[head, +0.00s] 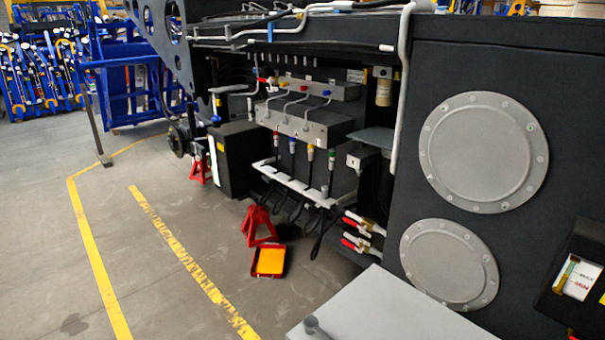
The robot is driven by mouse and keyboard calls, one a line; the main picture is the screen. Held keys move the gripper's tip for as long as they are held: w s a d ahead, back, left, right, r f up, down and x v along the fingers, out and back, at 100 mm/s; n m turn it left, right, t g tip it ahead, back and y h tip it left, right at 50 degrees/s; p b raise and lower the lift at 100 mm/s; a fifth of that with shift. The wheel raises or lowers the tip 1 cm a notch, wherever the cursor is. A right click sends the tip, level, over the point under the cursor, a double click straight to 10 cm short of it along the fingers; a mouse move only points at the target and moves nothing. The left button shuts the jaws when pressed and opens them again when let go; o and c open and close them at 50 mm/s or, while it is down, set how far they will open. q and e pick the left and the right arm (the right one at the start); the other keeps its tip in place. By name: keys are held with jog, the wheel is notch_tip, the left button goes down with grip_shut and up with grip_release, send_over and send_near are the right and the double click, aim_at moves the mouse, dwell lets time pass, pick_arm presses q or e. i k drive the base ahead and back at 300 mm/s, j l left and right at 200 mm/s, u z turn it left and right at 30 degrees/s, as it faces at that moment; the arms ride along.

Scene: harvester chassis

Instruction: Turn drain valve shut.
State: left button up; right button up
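Small valves with red handles (357,243) sit low on the dark harvester chassis (400,175), left of the round cover plates. They appear as an upper and a lower group with pale metal bodies. I cannot tell which one is the drain valve, or whether it is open or shut. A shallow orange-yellow tray (269,262) with a dark and red rim lies on the floor to their left. Neither of my grippers is in view.
A red jack stand (258,225) stands behind the tray, under the hose rack. A light grey flat surface (385,312) fills the bottom middle, in front of the chassis. Two round cover plates (483,152) are at right. The floor at left is clear, with yellow lines.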

aim_at(343, 241)
jog(key=i+j+u, duration=0.25)
jog(key=j, duration=0.2)
jog(key=i+j+u, duration=0.4)
jog(key=i+j, duration=0.15)
jog(key=i, duration=0.15)
jog(key=i+j+u, duration=0.15)
jog(key=i, duration=0.25)
jog(key=i+l+z, duration=0.1)
jog(key=i+z, duration=0.55)
jog(key=z, duration=0.3)
jog(key=i+j+z, duration=0.15)
jog(key=i+z, duration=0.3)
jog(key=i+l+z, duration=0.1)
jog(key=i+z, duration=0.45)
jog(key=z, duration=0.15)
jog(key=i+z, duration=0.35)
jog(key=i+j+z, duration=0.1)
jog(key=i+j, duration=0.2)
jog(key=i+j+z, duration=0.25)
jog(key=j, duration=0.2)
jog(key=j+z, duration=0.3)
jog(key=j, duration=0.2)
jog(key=i+j+z, duration=0.1)
jog(key=j+z, duration=0.15)
jog(key=j, duration=0.25)
jog(key=z, duration=0.9)
